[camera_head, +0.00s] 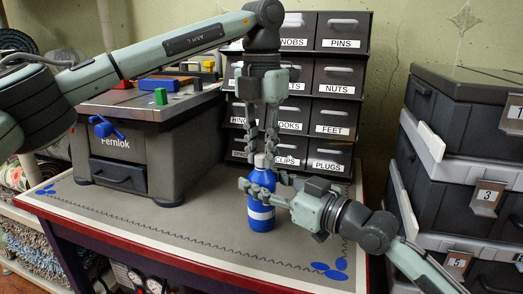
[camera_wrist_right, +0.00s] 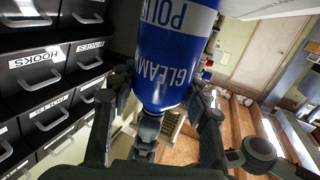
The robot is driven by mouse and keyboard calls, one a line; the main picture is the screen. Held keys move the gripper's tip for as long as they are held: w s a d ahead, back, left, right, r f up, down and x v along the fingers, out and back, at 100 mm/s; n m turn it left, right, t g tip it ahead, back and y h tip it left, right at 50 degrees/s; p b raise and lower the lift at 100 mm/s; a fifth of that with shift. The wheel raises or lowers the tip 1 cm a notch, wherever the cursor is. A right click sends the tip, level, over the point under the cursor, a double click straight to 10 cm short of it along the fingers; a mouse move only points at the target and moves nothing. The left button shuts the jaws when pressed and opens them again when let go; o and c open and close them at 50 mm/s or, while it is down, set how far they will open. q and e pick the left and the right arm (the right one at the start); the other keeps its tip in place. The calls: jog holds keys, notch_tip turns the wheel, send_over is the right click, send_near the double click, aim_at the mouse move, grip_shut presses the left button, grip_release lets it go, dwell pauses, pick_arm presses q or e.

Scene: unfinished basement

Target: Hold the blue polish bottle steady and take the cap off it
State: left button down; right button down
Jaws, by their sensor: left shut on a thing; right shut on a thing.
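The blue polish bottle (camera_head: 261,213) stands upright on the workbench top, with a white band around it. Its pale cap (camera_head: 260,161) sits at the top of the bottle. My left gripper (camera_head: 262,152) comes down from above and is shut on the cap, its fingers partly hiding it. My right gripper (camera_head: 258,190) reaches in from the right and is shut around the bottle's upper body. In the right wrist view the bottle (camera_wrist_right: 175,60) appears upside down, lettered GLEAM and POLIS, between the right fingers (camera_wrist_right: 163,105). The cap cannot be made out there.
A labelled drawer cabinet (camera_head: 335,90) stands close behind the bottle. Stacked drawer cases (camera_head: 440,160) stand at the right. The bench top (camera_head: 190,225) in front of the bottle is clear.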

pick_arm(q)
jog(key=n, duration=1.5)
jog(key=shift+r, duration=0.1)
jog(key=n, duration=0.5)
jog(key=shift+r, duration=0.2)
jog(key=shift+r, duration=0.9)
